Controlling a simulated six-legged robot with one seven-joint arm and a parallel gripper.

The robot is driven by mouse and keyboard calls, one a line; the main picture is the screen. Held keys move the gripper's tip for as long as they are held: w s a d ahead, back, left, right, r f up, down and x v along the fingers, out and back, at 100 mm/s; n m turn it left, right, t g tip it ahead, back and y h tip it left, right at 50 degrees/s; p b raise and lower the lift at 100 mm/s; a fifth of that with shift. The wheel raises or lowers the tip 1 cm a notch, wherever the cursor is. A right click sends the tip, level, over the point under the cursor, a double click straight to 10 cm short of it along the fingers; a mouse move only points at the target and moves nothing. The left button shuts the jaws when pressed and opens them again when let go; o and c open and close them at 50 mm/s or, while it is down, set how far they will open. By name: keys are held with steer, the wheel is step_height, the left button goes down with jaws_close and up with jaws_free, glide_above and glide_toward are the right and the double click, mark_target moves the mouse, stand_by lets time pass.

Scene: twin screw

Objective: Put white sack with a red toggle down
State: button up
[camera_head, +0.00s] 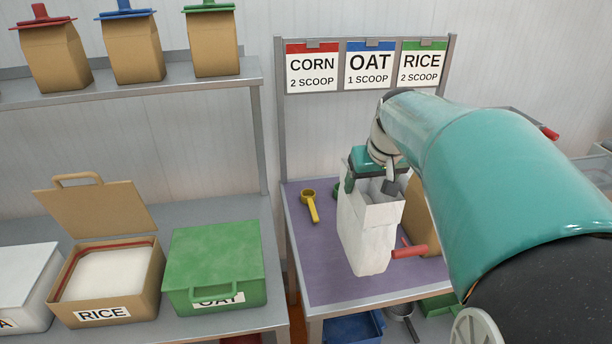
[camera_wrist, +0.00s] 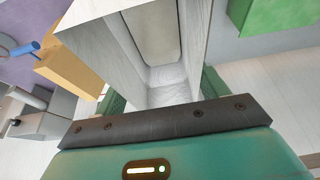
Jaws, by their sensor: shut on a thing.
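A white sack (camera_head: 366,238) with an open top stands upright over the purple-topped table. In the wrist view the sack (camera_wrist: 95,38) fills the upper middle, and I look into its open mouth. My gripper (camera_head: 371,187) reaches down from above and is shut on the sack's upper rim. I cannot tell whether the sack's base touches the purple top (camera_head: 325,268). A red toggle (camera_head: 409,251) shows at the sack's lower right; I cannot tell whether it is joined to the sack. My arm hides part of the right side.
A brown bag (camera_head: 422,222) stands close behind the sack on the right. A yellow scoop (camera_head: 310,205) lies to its left. On the left bench are an open RICE box (camera_head: 128,292) and a closed green OAT box (camera_head: 215,262). The purple top's left front is clear.

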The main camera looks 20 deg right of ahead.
steer(key=w+d+f, duration=0.3)
steer(key=w+f, duration=0.6)
steer(key=f, duration=0.2)
steer(key=shift+w, duration=0.15)
steer(key=o, duration=2)
steer(key=shift+f, duration=0.2)
steer(key=shift+r, duration=0.15)
